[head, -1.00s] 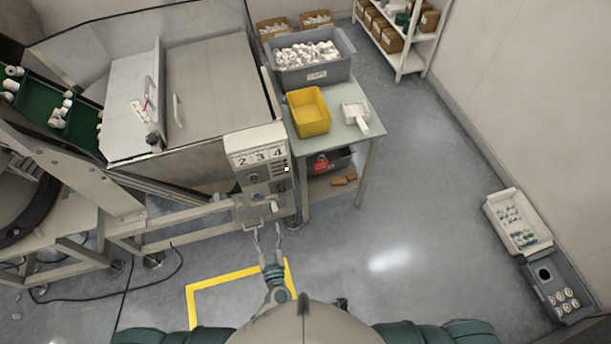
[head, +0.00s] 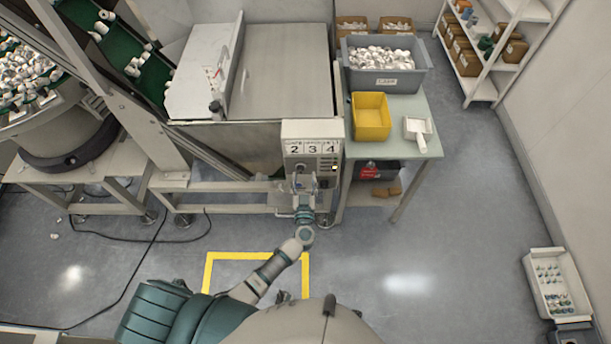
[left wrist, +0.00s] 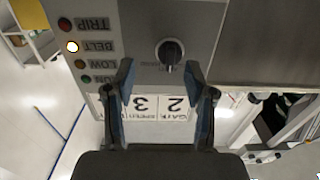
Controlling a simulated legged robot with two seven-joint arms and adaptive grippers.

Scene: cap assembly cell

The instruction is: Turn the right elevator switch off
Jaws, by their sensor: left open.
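The control panel (head: 312,150) is on the front of the machine, with the numbers 2, 3 and 4 along its top. In the left wrist view it appears upside down, with a black rotary knob (left wrist: 170,54) whose small label I cannot read. My left gripper (head: 300,183) is at the panel's lower front. In the left wrist view the gripper (left wrist: 160,76) is open, its fingers spread on either side below the knob and apart from it. No label naming the elevator switch is legible. My right gripper is not in view.
A lit BELT lamp (left wrist: 73,47) is among several indicator lamps beside the knob. A green-topped table (head: 408,143) with a yellow bin (head: 371,117) and grey bin (head: 412,79) stands right of the panel.

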